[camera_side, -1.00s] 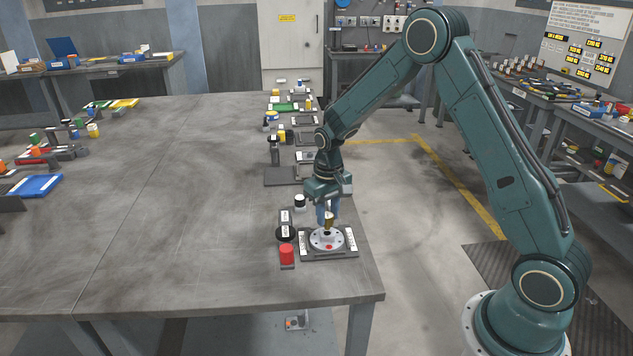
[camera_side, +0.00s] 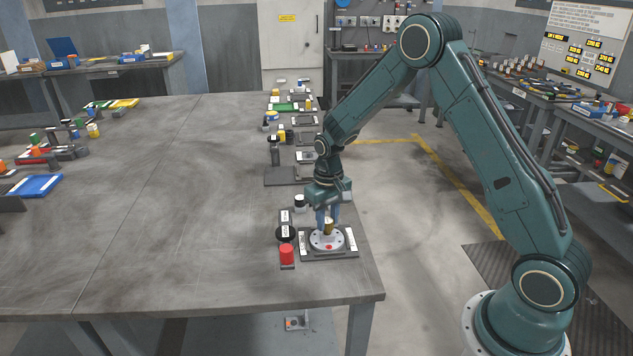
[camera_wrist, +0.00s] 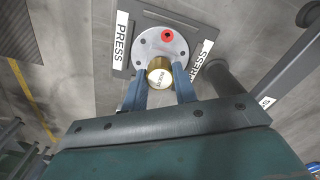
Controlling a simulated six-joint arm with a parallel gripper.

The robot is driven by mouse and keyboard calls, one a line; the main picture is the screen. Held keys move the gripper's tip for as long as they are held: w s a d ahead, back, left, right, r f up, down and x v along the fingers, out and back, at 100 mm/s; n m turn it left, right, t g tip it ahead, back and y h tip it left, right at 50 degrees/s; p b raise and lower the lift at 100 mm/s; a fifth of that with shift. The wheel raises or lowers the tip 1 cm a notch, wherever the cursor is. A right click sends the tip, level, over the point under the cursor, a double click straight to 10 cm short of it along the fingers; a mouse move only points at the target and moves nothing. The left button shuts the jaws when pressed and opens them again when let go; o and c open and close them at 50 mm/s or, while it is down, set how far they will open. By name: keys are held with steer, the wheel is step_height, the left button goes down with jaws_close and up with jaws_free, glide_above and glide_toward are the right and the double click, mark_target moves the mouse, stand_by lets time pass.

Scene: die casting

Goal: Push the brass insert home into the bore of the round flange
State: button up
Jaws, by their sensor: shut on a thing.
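The brass insert (camera_side: 328,229) is a short gold cylinder, upright over the middle of the flange. The round flange (camera_side: 316,245) is a light grey disc with bolt holes and one red spot, lying on a dark plate. My gripper (camera_side: 328,225) points down above the flange, its blue fingers shut on the insert from both sides. The fingers (camera_wrist: 160,80) also show in the wrist view. The insert's lower end and the bore are hidden, so I cannot tell how deep it sits.
The dark plate (camera_side: 345,255) carries white "PRESS" labels beside the flange. A red cylinder (camera_side: 287,254) and a black round part (camera_side: 286,234) stand close on the left. More fixtures line the table behind.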

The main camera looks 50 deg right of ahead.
mark_target(327, 220)
steer(key=shift+f, duration=0.6)
steer(key=o, duration=1.2)
steer(key=shift+c, duration=0.2)
step_height(327, 220, up, 14)
steer(key=shift+f, duration=0.15)
stand_by(0.6)
